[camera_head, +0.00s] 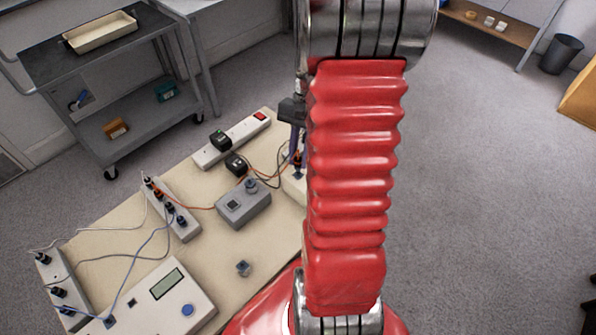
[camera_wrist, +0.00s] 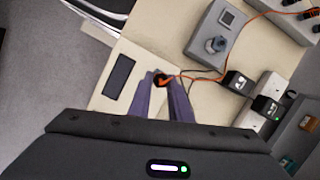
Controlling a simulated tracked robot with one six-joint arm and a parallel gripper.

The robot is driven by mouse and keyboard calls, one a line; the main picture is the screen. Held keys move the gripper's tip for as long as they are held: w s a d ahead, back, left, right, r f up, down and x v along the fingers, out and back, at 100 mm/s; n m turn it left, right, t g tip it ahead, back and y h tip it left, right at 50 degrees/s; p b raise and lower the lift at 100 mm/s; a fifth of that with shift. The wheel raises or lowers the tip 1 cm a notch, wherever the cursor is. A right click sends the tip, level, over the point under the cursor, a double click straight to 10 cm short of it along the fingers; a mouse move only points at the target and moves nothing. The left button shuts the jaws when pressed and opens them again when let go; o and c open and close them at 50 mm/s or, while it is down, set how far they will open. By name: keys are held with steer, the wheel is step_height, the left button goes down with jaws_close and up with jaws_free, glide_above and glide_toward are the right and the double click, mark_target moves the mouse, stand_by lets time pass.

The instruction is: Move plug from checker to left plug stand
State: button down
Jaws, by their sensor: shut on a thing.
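My gripper (camera_wrist: 161,86) is shut on a dark plug (camera_wrist: 160,79) with an orange wire. In the head view, my gripper (camera_head: 297,160) is partly hidden by my red arm. The plug is at a pale box with a dark screen (camera_wrist: 119,77), likely the checker; its edge (camera_head: 294,188) shows beside my arm in the head view. I cannot tell whether the plug is seated in it. Two pale plug stands holding dark plugs are on the table's left part: one nearer the middle (camera_head: 164,203), one at the far left (camera_head: 58,278).
A grey box with a knob (camera_head: 232,214) and a power strip (camera_head: 259,131) with black adapters lie nearby. A meter with a display (camera_head: 146,307) and a small grey block (camera_head: 243,268) are at the front. Loose wires cross the table. A grey cart (camera_head: 70,50) stands behind.

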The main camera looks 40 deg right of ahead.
steer(key=shift+r, duration=0.8)
steer(key=shift+w+a+f, duration=0.9)
steer(key=shift+w+a, duration=3)
steer(key=shift+a, duration=7.05)
steer(key=shift+w+a+f, duration=0.9)
steer(key=shift+w+a, duration=3.05)
steer(key=shift+a, duration=7.05)
steer(key=shift+w+a+f, duration=0.9)
steer(key=shift+w+a, duration=3)
steer(key=shift+a, duration=7.05)
steer(key=shift+w+a, duration=0.1)
steer(key=shift+a, duration=0.15)
steer(key=shift+f, duration=1.65)
